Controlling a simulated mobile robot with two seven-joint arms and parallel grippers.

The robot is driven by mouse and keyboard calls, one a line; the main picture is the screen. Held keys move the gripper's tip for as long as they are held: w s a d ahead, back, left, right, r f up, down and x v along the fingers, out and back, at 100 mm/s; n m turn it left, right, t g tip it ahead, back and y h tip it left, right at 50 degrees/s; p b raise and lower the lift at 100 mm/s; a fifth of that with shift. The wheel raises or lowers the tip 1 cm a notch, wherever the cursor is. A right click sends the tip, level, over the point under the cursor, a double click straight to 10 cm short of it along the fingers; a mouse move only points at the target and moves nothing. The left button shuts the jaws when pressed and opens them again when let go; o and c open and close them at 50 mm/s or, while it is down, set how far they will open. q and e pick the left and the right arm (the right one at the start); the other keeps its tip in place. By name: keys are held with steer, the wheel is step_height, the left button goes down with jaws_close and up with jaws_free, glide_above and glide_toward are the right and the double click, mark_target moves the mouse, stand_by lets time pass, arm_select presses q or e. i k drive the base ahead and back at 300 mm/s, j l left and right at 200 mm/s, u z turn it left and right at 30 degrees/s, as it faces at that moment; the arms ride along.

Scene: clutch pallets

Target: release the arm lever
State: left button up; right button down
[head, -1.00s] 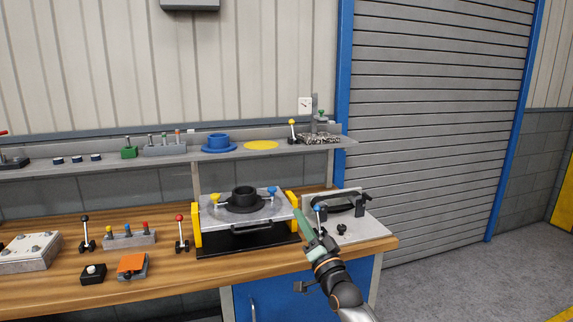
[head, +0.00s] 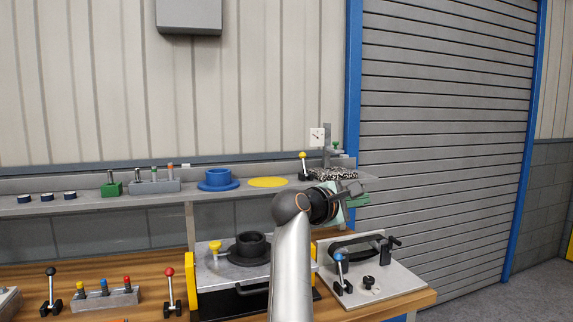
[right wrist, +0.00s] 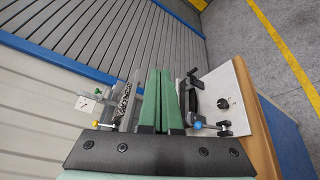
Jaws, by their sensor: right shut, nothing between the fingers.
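A pale plate fixture (head: 405,289) stands at the right end of the bench. It carries a dark curved arm (head: 357,246), a black clamp piece at its right end, and a small blue-knobbed lever (head: 340,268) at its left front. The lever stands upright; its blue knob also shows in the right wrist view (right wrist: 197,125). I cannot tell which part is the arm lever. My right gripper (head: 354,194) is raised above and behind this fixture, near the shelf's right end, touching nothing visible. Its green fingers (right wrist: 159,72) are together and empty. My left gripper is out of view.
The shelf (head: 130,201) holds a blue ring (head: 217,180), a yellow disc (head: 268,182) and a yellow-knobbed lever (head: 304,166).

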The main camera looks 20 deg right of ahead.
mark_target(302, 155)
steer(key=i, duration=1.45)
